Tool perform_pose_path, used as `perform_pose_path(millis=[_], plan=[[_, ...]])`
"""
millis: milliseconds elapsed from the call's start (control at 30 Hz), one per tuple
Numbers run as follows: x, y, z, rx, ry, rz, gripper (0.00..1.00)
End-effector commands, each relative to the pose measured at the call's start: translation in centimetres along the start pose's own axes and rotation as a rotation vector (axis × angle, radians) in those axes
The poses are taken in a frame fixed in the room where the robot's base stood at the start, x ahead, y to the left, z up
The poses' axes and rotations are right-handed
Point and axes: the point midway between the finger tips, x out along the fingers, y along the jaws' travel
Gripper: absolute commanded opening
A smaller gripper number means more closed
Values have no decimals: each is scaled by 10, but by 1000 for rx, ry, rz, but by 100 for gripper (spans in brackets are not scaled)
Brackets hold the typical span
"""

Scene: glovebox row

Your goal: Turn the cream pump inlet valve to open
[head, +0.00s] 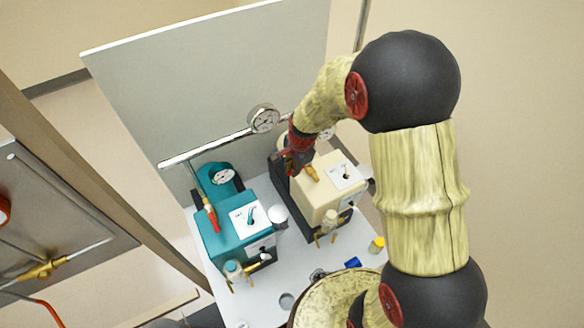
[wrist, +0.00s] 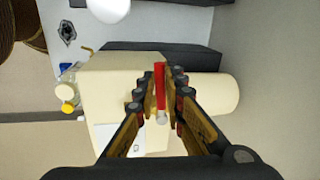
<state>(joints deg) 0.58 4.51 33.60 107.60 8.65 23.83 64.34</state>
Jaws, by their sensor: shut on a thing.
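The cream pump (head: 316,200) stands on the white bench, right of the teal pump. My gripper (head: 294,164) is at its top left, by a brass valve fitting (head: 312,173). In the wrist view, the cream pump (wrist: 105,75) fills the middle, and a red valve handle (wrist: 160,84) stands between the fingers of my gripper (wrist: 158,92). The gripper is shut on this handle. A pale round end shows at the handle's lower end. In the head view my gripper hides the handle, and how far the valve is turned cannot be told.
The teal pump (head: 222,241) stands to the left with its own red valve handle (head: 212,219). Pressure gauges (head: 263,118) sit on a pipe behind, before a grey panel (head: 200,80). A white cup (head: 278,216), a yellow-capped bottle (head: 377,245) and a blue item (head: 353,263) are on the bench.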

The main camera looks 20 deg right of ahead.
Motion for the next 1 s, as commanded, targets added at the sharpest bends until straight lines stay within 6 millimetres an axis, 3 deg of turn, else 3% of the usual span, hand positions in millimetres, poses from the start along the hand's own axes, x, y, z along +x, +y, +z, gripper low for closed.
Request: perform_pose_path(millis=[467, 1000], plan=[[-4, 29, -10, -405, -80, -2, 0], [-10, 55, -35, -909, -180, -1, 0]])
